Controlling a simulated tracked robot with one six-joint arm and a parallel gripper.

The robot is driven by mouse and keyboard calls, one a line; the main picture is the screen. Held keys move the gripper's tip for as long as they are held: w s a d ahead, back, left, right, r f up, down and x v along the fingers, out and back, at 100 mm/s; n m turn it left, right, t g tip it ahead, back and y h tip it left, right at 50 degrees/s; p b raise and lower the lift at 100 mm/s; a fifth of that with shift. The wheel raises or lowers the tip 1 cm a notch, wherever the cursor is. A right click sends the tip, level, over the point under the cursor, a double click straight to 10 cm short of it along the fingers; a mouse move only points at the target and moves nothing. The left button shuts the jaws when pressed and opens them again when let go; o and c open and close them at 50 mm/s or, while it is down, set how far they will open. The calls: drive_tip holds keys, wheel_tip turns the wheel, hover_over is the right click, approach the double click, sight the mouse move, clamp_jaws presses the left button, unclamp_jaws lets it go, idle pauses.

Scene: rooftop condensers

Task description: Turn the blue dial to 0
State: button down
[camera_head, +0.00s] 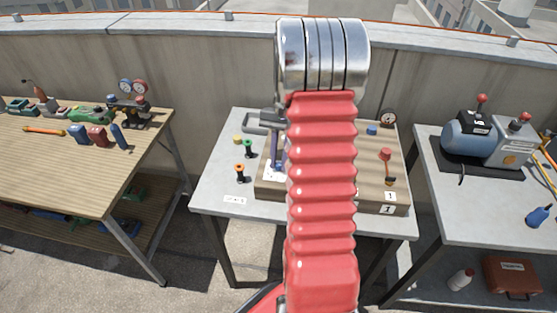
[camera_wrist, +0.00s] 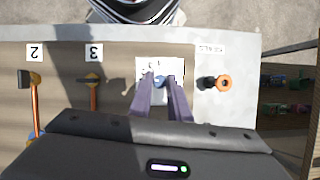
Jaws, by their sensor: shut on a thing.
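The blue dial (camera_wrist: 160,82) sits on a white marked plate (camera_wrist: 145,67) on the board in the wrist view. Only a small blue part shows between my fingers, and its pointer and the figures on the plate are too small to read. My gripper (camera_wrist: 161,79) has its two dark purple fingers closed on the dial, one on each side. In the camera_head view my red arm hides most of the middle of the board (camera_head: 400,180). A dark finger and part of the white plate show just left of the arm; the dial is hidden there.
Levers beside labels 2 (camera_wrist: 35,52) and 3 (camera_wrist: 94,53) stand left of the plate. An orange-and-black fitting (camera_wrist: 222,82) stands close on the right. A red-topped lever (camera_head: 385,155) and a gauge (camera_head: 388,118) are right of my arm.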

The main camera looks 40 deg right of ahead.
drive_tip(key=n+h, duration=0.1)
drive_tip(key=n, duration=0.1)
drive_tip(key=n+g, duration=0.1)
drive_tip(key=n, duration=0.2)
drive_tip(key=shift+w+n+h, duration=0.15)
drive_tip(key=shift+n+h, duration=0.15)
drive_tip(key=shift+h, duration=0.1)
drive_tip(key=n, duration=0.2)
drive_tip(key=n+g+h, duration=0.1)
drive_tip(key=n, duration=0.1)
drive_tip(key=shift+a+n+h, duration=0.2)
drive_tip(key=shift+n+h, duration=0.1)
drive_tip(key=shift+n, duration=0.1)
drive_tip(key=c, duration=1.7)
unclamp_jaws()
drive_tip(key=shift+o, duration=0.2)
drive_tip(key=v, duration=1.3)
drive_tip(key=shift+w+r, duration=0.2)
drive_tip(key=shift+r, duration=0.15)
